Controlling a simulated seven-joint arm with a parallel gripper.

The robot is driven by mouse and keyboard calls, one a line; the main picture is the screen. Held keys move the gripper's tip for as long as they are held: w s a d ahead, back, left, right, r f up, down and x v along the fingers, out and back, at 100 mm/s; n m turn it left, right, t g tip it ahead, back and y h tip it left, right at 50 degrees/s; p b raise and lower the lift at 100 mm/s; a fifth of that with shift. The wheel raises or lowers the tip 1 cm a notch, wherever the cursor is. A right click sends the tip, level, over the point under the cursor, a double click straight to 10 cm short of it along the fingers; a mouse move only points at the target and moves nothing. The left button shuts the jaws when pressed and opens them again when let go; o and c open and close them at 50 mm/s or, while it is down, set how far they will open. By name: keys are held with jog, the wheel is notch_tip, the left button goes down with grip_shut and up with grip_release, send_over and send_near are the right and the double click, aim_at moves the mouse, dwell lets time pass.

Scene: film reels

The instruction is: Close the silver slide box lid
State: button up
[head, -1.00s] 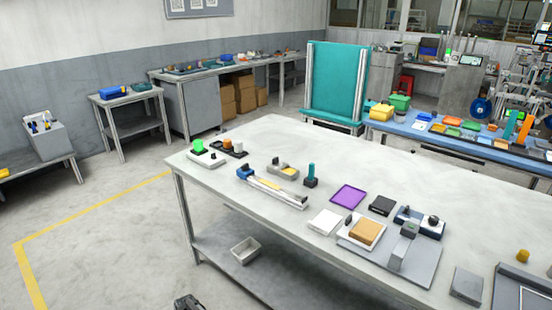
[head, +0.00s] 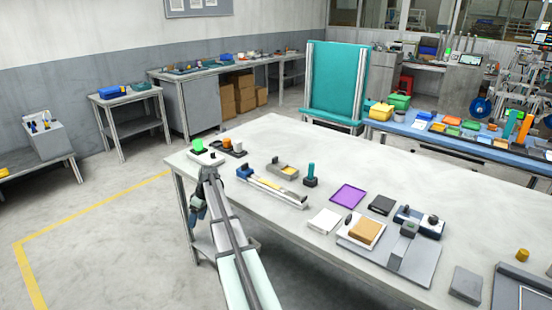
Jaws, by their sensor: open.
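A small grey, silver-looking box (head: 283,170) with a dark knob and a yellow patch inside its top lies on the table, left of centre. A longer silver piece (head: 272,188) with a blue end and a yellow strip lies just in front of it. I cannot tell for sure which of the two is the slide box, or how far its lid stands open. My gripper (head: 196,214) hangs beside the table's left edge, apart from both pieces. It is open and empty, small and dark in the picture.
A white block with a green knob (head: 198,146) and a dark tray (head: 236,153) sit at the table's left corner, behind my arm. A dark teal upright post (head: 311,171) stands right of the grey box. A purple tray (head: 348,196) lies farther right. The table's back is clear.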

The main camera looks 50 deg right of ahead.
jog(key=w+d+r+t, duration=0.1)
jog(key=w+d+r, duration=0.2)
jog(key=d+r, duration=0.8)
notch_tip(320, 180, up, 14)
jog(key=m+t+h, duration=0.2)
jog(key=m+h, duration=0.2)
send_over(275, 158)
jog(key=s, duration=0.5)
jog(key=x, duration=1.2)
jog(key=shift+d+f, duration=0.15)
jog(key=shift+f, duration=0.15)
jog(key=shift+c, duration=0.5)
grip_shut()
